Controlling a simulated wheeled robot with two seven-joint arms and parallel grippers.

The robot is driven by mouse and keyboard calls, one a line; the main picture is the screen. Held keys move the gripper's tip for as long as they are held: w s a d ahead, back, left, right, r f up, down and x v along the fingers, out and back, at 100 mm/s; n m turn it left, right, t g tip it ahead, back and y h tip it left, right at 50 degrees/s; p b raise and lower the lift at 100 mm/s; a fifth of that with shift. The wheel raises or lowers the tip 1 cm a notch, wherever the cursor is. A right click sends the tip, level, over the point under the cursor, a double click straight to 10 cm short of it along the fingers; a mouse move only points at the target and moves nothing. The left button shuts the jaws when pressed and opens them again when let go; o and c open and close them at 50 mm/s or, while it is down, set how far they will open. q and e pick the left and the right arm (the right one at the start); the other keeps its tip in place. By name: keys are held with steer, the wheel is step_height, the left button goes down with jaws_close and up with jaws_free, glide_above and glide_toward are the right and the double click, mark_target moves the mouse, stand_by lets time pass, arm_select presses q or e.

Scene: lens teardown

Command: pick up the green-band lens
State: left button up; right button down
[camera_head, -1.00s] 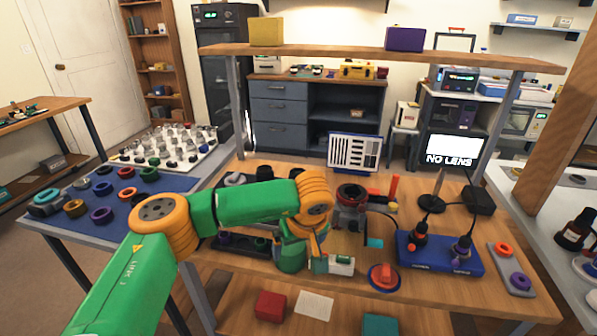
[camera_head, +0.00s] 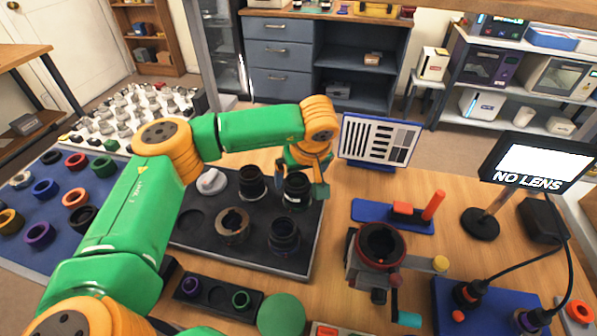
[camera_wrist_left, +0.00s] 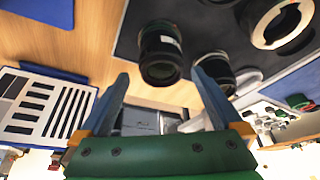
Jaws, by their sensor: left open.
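The lens with a faint greenish band (camera_head: 296,192) stands upright at the back right corner of the dark tray (camera_head: 262,262). It also shows in the left wrist view (camera_wrist_left: 160,56), beyond the fingertips. My left gripper (camera_head: 301,184) is at that lens, with its blue fingers spread on either side in the head view. In the left wrist view the open fingers (camera_wrist_left: 160,92) have nothing between them but the view past them, and the lens lies just beyond. My right gripper is not in view.
A second black lens (camera_head: 252,183) stands close at left. Another black lens (camera_head: 284,238) and a brown-rimmed ring (camera_head: 232,225) are in front. A striped chart (camera_head: 380,141) stands behind right. A red-rimmed mount (camera_head: 380,244) and a "NO LENS" screen (camera_head: 538,163) are at right.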

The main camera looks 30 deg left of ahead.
arm_select(q)
steer(key=shift+w+a, duration=0.15)
steer(key=shift+w, duration=0.1)
steer(key=x, duration=0.2)
steer(key=p+x, duration=0.1)
steer(key=x, duration=0.1)
steer(key=p+x, duration=0.1)
steer(key=x, duration=0.1)
steer(key=shift+s+f, duration=0.15)
steer(key=shift+s, duration=0.25)
steer(key=shift+w+f, duration=0.2)
steer(key=shift+f, duration=0.05)
steer(key=shift+s+r, duration=0.1)
steer(key=c, duration=1.5)
jaws_close()
steer(key=shift+r, duration=0.15)
